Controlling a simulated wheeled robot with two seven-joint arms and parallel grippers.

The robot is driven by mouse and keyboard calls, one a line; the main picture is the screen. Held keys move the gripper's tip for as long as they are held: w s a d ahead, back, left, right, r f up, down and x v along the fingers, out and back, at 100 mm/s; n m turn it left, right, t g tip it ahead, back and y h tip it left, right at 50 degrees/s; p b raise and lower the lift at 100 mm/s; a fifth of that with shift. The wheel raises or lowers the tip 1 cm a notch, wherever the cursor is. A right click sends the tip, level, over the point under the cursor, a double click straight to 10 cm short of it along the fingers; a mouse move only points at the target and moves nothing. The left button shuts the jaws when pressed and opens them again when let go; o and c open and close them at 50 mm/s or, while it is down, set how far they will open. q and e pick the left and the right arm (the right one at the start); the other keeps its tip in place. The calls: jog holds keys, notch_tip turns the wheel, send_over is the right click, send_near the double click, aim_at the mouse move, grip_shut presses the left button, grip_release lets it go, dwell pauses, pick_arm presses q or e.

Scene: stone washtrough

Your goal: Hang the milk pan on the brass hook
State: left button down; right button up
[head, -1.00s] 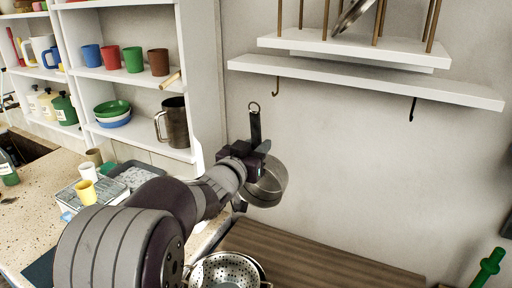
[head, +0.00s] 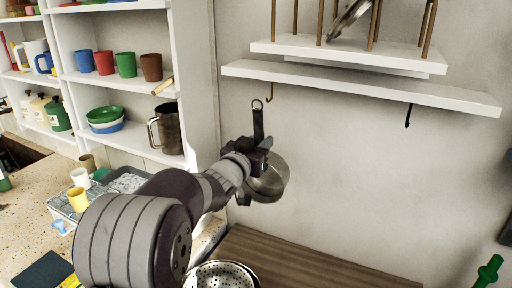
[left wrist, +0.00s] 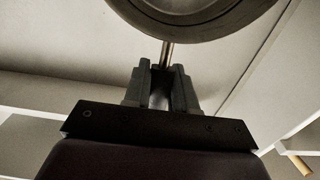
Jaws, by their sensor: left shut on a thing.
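The milk pan (head: 268,180) is a steel pan with a dark handle ending in a ring (head: 257,103). My left gripper (head: 258,156) is shut on its handle and holds it handle up, pan body down. In the left wrist view the pan's round body (left wrist: 205,14) fills the top, and its handle runs down between the fingers (left wrist: 162,85). The brass hook (head: 270,93) hangs under the wall shelf's left part. The ring shows just left of the hook's lower end, apart from it in the picture; their difference in depth is unclear. My right gripper is not in view.
A dark hook (head: 408,116) hangs further right under the white shelf (head: 360,88). A white shelving unit (head: 195,90) with cups and a large mug (head: 168,128) stands left. A colander (head: 222,274) sits below the arm. The wall right of the pan is clear.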

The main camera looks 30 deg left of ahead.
pick_arm(q)
jog(key=shift+w, duration=2.9)
jog(key=shift+w+f+b, duration=0.3)
jog(key=shift+w+f, duration=0.3)
jog(key=shift+f, duration=0.15)
